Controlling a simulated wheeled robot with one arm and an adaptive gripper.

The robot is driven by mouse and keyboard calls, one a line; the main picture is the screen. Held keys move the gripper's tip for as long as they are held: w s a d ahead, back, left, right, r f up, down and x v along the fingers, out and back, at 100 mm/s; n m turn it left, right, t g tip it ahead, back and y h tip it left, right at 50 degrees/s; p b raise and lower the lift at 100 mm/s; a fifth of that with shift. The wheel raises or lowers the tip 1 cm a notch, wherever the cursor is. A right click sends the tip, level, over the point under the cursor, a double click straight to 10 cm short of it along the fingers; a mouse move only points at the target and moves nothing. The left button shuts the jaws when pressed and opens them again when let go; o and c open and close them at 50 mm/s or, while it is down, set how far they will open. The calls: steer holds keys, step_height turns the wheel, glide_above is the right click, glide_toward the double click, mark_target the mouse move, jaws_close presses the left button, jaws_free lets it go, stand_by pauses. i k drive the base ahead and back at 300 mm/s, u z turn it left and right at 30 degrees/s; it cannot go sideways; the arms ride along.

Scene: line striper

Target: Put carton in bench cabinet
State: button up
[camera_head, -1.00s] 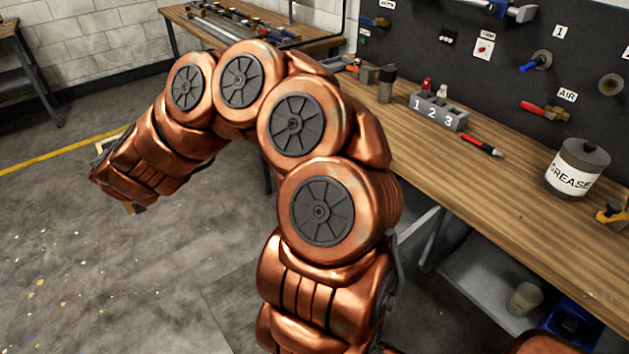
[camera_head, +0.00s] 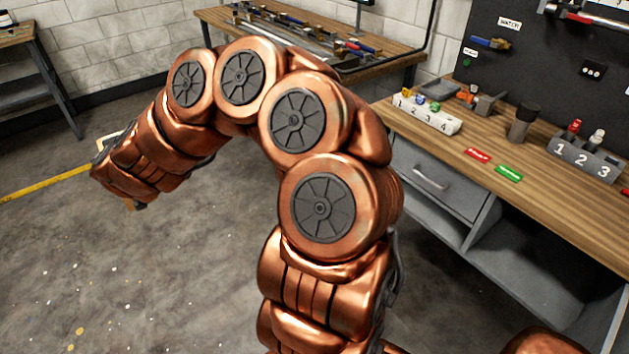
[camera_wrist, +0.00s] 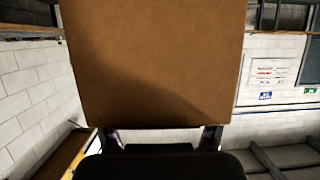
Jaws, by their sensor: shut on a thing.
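The brown carton (camera_wrist: 155,65) fills the upper middle of the wrist view. My gripper (camera_wrist: 160,138) is shut on it, with a dark finger at each side of its lower edge. In the head view my gripper is at the far left end of my copper arm, mostly hidden by the wrist. The carton is mostly or wholly hidden there too. The grey bench cabinet (camera_head: 440,180) is under the wooden bench at the right, with a closed drawer and open shelf space below. My gripper and carton are well to the left of it, over the floor.
The workbench top (camera_head: 560,215) holds a white numbered block (camera_head: 427,114), a grey numbered holder (camera_head: 583,158), a dark cup (camera_head: 523,122), and red and green tags. A second bench (camera_head: 385,45) with tools stands behind. The floor (camera_head: 60,270) at left is clear.

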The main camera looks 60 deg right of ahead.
mark_target(535, 263)
steer(key=i, duration=1.4)
steer(key=z, duration=4.05)
